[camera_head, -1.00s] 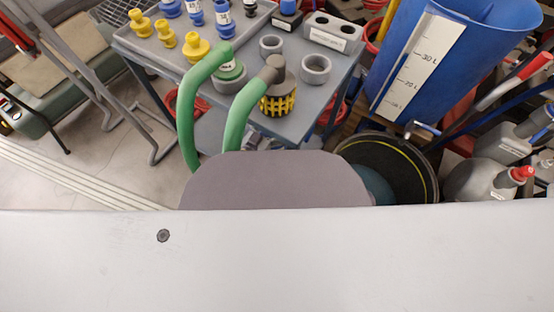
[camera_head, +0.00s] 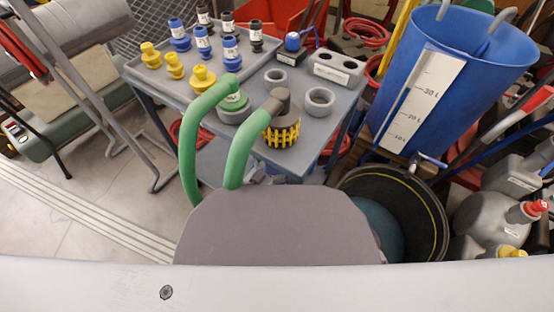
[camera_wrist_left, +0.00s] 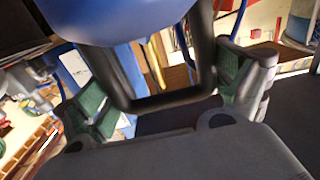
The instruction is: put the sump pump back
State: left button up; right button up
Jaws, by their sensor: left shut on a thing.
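In the left wrist view my left gripper (camera_wrist_left: 165,92) has a green-padded finger on each side of a dark loop handle (camera_wrist_left: 160,102). It is shut on this handle. A smooth, rounded blue body (camera_wrist_left: 120,15) fills the top of that view close to the handle. I take the two together as the sump pump, but most of it is cut off by the frame. Neither gripper shows in the head view. A large black tub (camera_head: 438,222) with a yellow line inside stands at lower right, with a dark teal surface in it, partly hidden by a grey shape of mine.
A grey cart (camera_head: 335,108) holds blue, yellow and black fittings, grey rings and a yellow-black caged part (camera_head: 283,132). Two green hoses (camera_head: 190,150) arch down from it. A blue tank (camera_head: 480,75) with a litre scale stands behind the tub. Grey jugs (camera_head: 490,215) crowd the right.

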pick_arm(q)
jog(key=shift+f+b, duration=0.45)
jog(key=shift+f, duration=0.5)
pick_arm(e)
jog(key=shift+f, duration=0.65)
pick_arm(q)
jog(key=shift+w+f+b, duration=0.1)
jog(key=shift+f+b, duration=0.95)
jog(key=shift+f, duration=0.8)
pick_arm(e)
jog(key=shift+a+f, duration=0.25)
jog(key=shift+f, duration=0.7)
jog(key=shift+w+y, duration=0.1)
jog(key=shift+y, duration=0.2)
pick_arm(q)
jog(key=o, duration=1.6)
jog(key=shift+f, duration=0.35)
jog(key=shift+o, duration=0.5)
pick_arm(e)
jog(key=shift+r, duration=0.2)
pick_arm(q)
jog(key=shift+r, duration=0.15)
